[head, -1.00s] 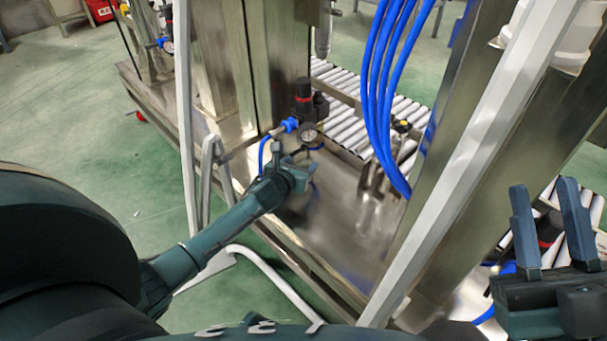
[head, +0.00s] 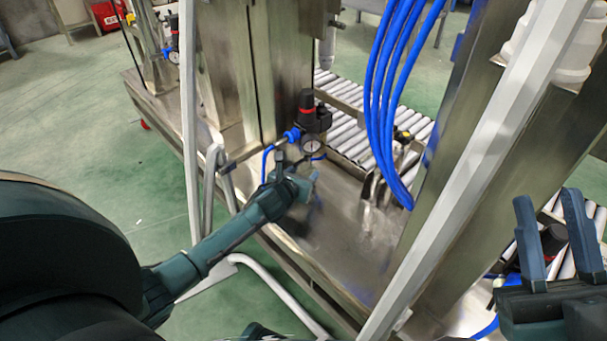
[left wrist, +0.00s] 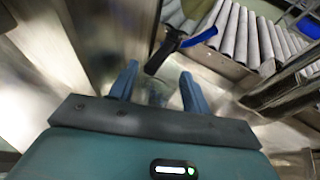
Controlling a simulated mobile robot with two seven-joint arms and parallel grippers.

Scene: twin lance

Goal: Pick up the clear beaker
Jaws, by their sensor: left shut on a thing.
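My left gripper (head: 297,170) is over the metal deck, just in front of the pressure gauge. In the left wrist view its two blue fingers (left wrist: 158,88) stand apart with a faint, see-through shape between them. I take this for the clear beaker (left wrist: 157,96), held between the fingers; its outline is hard to make out. In the head view I cannot make out the beaker at the fingertips.
A gauge and regulator (head: 312,120) stand close behind my left gripper. Blue hoses (head: 388,110) hang to its right. A pale slanted post (head: 470,170) stands between my grippers. A roller conveyor (head: 350,130) lies behind; the green floor (head: 90,130) is open at left.

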